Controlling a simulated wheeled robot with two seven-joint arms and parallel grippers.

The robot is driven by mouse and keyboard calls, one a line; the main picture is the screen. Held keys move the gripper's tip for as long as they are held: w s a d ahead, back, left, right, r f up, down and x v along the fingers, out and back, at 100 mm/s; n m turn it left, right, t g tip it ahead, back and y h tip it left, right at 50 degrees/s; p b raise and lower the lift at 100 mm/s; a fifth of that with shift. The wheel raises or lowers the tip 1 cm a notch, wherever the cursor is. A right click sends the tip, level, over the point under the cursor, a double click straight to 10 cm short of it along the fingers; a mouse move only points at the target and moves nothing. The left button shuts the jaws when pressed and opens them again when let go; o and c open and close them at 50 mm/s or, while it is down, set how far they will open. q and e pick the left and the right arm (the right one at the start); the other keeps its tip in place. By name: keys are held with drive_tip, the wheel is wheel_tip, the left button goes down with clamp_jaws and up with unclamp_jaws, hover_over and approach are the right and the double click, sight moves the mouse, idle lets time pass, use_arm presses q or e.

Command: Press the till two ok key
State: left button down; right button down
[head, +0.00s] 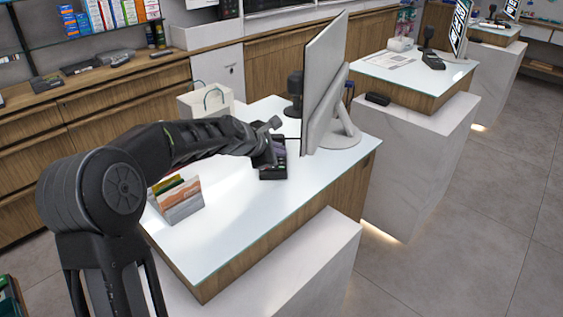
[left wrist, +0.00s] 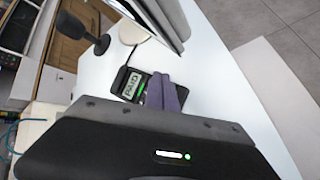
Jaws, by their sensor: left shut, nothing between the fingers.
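The till two card terminal is a small dark keypad device (head: 272,174) on the white counter top, beside the monitor's foot. In the left wrist view the terminal (left wrist: 131,84) shows a lit screen that reads "PAID", with a green strip. My left gripper (head: 277,151) reaches in from the left, and its fingers are at the terminal in the head view. In the left wrist view the shut, empty purple-grey fingers (left wrist: 164,92) cover most of the keypad. The ok key is hidden, and I cannot tell whether the fingertips touch it. My right gripper is out of view.
A large monitor (head: 324,85) stands just right of the terminal. The front of the counter top is clear. Another till counter (head: 417,130) stands to the right.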

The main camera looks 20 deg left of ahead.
use_arm(q)
drive_tip(key=shift+s+d+r+p, duration=0.15)
drive_tip(key=shift+r+p, duration=0.5)
drive_tip(key=shift+r, duration=0.45)
